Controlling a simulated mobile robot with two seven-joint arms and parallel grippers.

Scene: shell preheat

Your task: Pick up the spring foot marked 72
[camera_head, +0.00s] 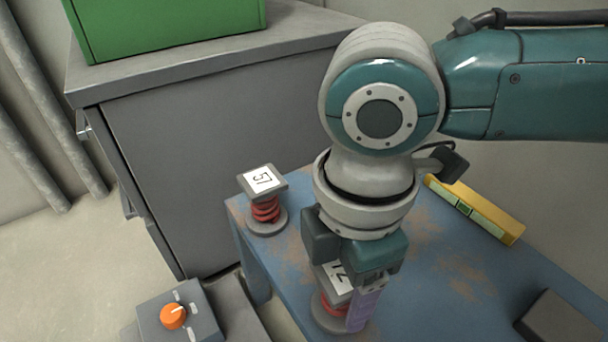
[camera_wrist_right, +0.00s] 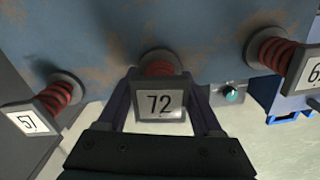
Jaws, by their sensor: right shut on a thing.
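The spring foot marked 72 (camera_head: 339,279) has a grey square top with a white label, a red coil and a round grey base. It stands upright on the blue table, partly hidden by my right gripper (camera_head: 352,290); whether its base touches the table I cannot tell. In the right wrist view the label 72 (camera_wrist_right: 160,104) faces the camera. The fingers of my right gripper (camera_wrist_right: 161,112) lie on both sides of its top plate, shut on it. My left gripper is not in view.
A spring foot marked 57 (camera_head: 265,205) stands at the table's left corner. Another foot (camera_wrist_right: 285,52), its number cut off, shows in the wrist view. A yellow level (camera_head: 477,209) and a dark block (camera_head: 558,325) lie on the blue table (camera_head: 450,285). A knob box (camera_head: 180,318) is lower left.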

